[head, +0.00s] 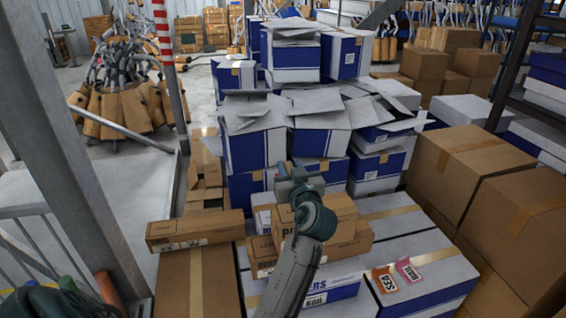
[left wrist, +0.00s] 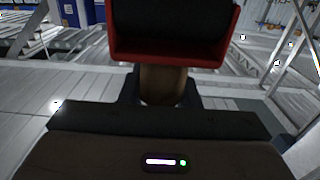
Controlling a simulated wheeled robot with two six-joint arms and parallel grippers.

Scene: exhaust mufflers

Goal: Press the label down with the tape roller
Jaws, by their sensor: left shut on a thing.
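An orange label reading SEA (head: 386,282) and a pink label reading RAIL (head: 408,270) lie on the white lid of a blue-and-white carton (head: 430,262). My left gripper (head: 88,292) is at the lower left edge of the head view, partly cut off and away from the labels. In the left wrist view it is shut on the tape roller (left wrist: 172,55), which has a black drum, red frame and brown handle. Its fingers are only partly seen. My right arm reaches up the middle, its end (head: 296,180) over the brown cartons; its finger opening cannot be made out.
Brown cartons (head: 330,222) stand below my right arm, a long one (head: 195,230) to their left. Stacked blue-and-white cartons (head: 255,150) rise behind. Large brown cartons (head: 465,170) block the right. A grey post (head: 70,150) and white railing (head: 25,235) stand at the left.

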